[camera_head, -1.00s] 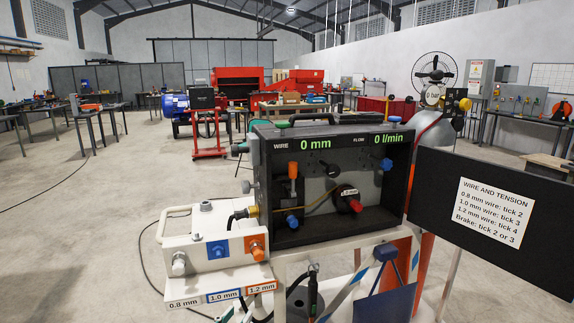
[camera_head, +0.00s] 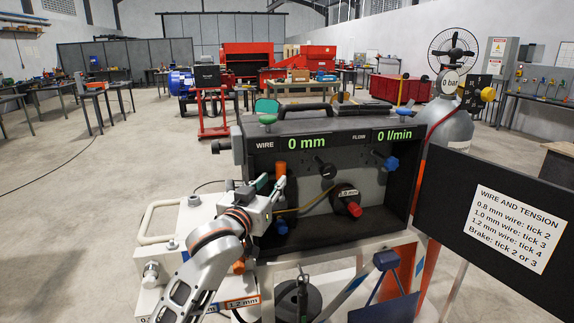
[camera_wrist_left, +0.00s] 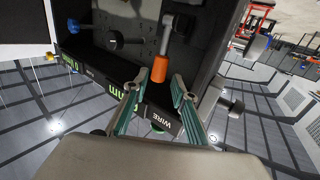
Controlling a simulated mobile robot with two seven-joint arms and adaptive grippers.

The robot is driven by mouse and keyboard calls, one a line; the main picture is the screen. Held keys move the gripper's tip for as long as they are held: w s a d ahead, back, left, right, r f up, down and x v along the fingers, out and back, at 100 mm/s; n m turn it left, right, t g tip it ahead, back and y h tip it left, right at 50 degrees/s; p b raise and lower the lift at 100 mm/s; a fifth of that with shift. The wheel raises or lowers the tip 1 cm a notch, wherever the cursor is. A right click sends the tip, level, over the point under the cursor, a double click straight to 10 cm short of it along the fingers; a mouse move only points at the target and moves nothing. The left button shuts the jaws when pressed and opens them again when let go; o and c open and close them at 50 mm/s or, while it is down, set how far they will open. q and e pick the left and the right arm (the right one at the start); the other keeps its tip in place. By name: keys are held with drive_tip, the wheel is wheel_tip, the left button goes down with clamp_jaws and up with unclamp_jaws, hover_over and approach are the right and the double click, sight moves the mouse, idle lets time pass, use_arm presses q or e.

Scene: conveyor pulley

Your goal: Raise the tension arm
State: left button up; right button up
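The tension arm, with its orange handle (camera_head: 281,169), stands in the left part of the open wire feeder box (camera_head: 325,120). My left gripper (camera_head: 271,186) is at the box's left front, right beside the handle, and covers the arm's lower part in the head view. In the left wrist view the two fingers (camera_wrist_left: 157,90) are spread apart, with the orange handle (camera_wrist_left: 159,69) showing between and beyond the tips. I cannot tell whether a finger touches it. A blue knob (camera_head: 281,227) sits below the arm. My right gripper is out of view.
A spool with a red knob (camera_head: 354,209) and a blue knob (camera_head: 391,163) are inside the box. A black sign (camera_head: 510,215) stands at the right. A white unit with wire size labels (camera_head: 243,303) is partly behind my left arm. A gas cylinder (camera_head: 447,130) stands behind.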

sight(279, 172)
use_arm(q)
drive_tip(key=shift+w+d+r, duration=0.1)
drive_tip(key=shift+w, duration=0.15)
drive_tip(key=shift+w+r, duration=0.1)
drive_tip(key=shift+w, duration=0.1)
drive_tip(key=x, duration=0.4)
drive_tip(key=shift+w+d, duration=0.1)
drive_tip(key=shift+w, duration=0.2)
drive_tip(key=shift+x, duration=0.85)
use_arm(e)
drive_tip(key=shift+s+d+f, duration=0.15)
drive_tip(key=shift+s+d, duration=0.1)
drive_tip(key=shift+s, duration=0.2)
use_arm(q)
clamp_jaws()
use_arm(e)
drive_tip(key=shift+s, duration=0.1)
